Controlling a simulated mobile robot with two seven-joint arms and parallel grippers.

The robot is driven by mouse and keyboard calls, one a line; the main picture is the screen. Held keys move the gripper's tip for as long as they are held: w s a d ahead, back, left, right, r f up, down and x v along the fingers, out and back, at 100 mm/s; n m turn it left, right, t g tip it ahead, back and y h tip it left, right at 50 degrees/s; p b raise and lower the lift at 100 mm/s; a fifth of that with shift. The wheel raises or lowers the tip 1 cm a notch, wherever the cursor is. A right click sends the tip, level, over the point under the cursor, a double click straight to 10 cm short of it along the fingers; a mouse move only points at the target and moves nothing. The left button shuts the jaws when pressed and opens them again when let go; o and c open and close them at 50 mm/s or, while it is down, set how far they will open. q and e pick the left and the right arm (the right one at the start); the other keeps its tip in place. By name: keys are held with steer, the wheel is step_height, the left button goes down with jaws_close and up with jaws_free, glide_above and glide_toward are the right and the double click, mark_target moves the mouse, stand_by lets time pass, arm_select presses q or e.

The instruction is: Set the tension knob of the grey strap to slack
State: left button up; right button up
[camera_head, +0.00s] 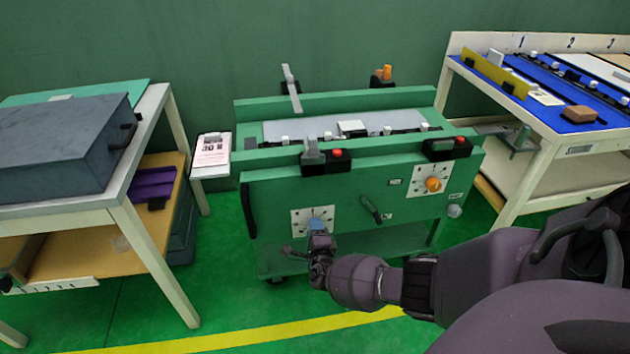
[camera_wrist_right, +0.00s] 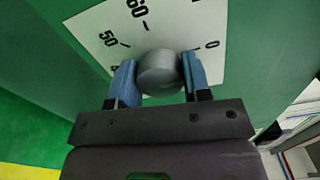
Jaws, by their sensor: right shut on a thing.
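A grey round knob (camera_wrist_right: 160,72) sits on a white dial plate (camera_wrist_right: 105,38) on the front of a green bench. The dial plate also shows in the head view (camera_head: 298,217), at the lower left of the bench front. The numbers 60, 50 and 0 show in the wrist view; the knob's pointer is not visible. My right gripper (camera_wrist_right: 158,80) has its two blue fingers closed on either side of the knob. In the head view my right gripper (camera_head: 318,228) covers the knob. My left gripper is not in view.
An orange knob (camera_head: 433,184) on a second dial plate is at the right of the bench front. A dark lever (camera_head: 371,210) lies between the dials. Grey and orange upright parts stand on the bench's rails. Tables stand left and right; the green floor in front is clear.

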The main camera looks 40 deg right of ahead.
stand_by(0.3)
steer(key=o, duration=0.9)
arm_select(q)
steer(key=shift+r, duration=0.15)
arm_select(e)
steer(key=shift+o, duration=0.2)
steer(key=shift+s, duration=0.15)
arm_select(q)
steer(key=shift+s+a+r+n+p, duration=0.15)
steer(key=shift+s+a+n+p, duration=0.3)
steer(key=shift+p, duration=1.2)
arm_select(e)
steer(key=v, duration=1)
steer(key=shift+s+a, duration=0.25)
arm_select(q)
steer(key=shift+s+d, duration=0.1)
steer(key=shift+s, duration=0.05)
arm_select(e)
steer(key=shift+f, duration=0.1)
steer(key=shift+w, duration=0.1)
